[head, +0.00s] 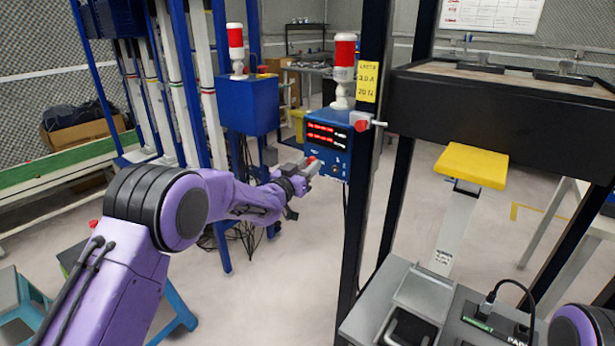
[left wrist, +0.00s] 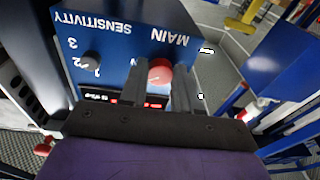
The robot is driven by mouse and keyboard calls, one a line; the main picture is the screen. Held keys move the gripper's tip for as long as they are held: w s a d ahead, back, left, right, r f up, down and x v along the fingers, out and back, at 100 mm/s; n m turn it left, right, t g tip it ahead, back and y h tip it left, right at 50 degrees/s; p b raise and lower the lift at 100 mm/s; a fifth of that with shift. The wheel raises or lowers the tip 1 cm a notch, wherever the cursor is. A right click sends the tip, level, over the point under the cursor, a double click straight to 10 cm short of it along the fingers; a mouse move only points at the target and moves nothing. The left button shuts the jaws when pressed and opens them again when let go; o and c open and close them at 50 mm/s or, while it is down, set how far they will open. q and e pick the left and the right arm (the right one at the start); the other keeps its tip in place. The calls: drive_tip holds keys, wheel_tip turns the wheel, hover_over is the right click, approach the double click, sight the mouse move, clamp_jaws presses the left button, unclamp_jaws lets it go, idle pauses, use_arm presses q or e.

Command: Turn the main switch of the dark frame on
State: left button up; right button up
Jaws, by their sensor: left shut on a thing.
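The dark frame (head: 356,200) stands at the middle of the head view, with a blue control box (head: 345,163) with red displays on its post. In the left wrist view the box's face (left wrist: 105,55) shows upside down, with MAIN and SENSITIVITY lettering. A red knob, the main switch (left wrist: 160,68), sits by MAIN; a dark knob (left wrist: 91,61) is by SENSITIVITY. My left gripper (head: 309,167) is at the box's lower left, its fingers (left wrist: 160,85) shut on the red knob, one on each side. The knob's exact turn is unclear. My right gripper is out of view.
A red-and-white beacon (head: 343,75) stands above the control box. A blue frame with its own box (head: 249,104) is to the left. A yellow pad (head: 471,165) and grey equipment are to the right. Open floor (head: 275,300) lies below my left arm.

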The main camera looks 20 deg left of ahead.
use_arm(q)
drive_tip(key=shift+a+f+m+h+b, duration=0.1)
drive_tip(key=shift+m+h+b, duration=0.25)
drive_tip(key=shift+m+b, duration=1.05)
drive_tip(key=shift+a+m+h+b, duration=0.1)
drive_tip(key=shift+m+h+b, duration=0.25)
drive_tip(key=shift+m+b, duration=1.05)
drive_tip(key=shift+m+p, duration=0.5)
drive_tip(key=shift+m, duration=0.1)
drive_tip(key=o, duration=1.1)
drive_tip(key=shift+c, duration=0.2)
drive_tip(key=b+v, duration=0.2)
drive_tip(key=v, duration=0.8)
drive_tip(key=shift+s, duration=0.25)
drive_tip(key=shift+a, duration=0.15)
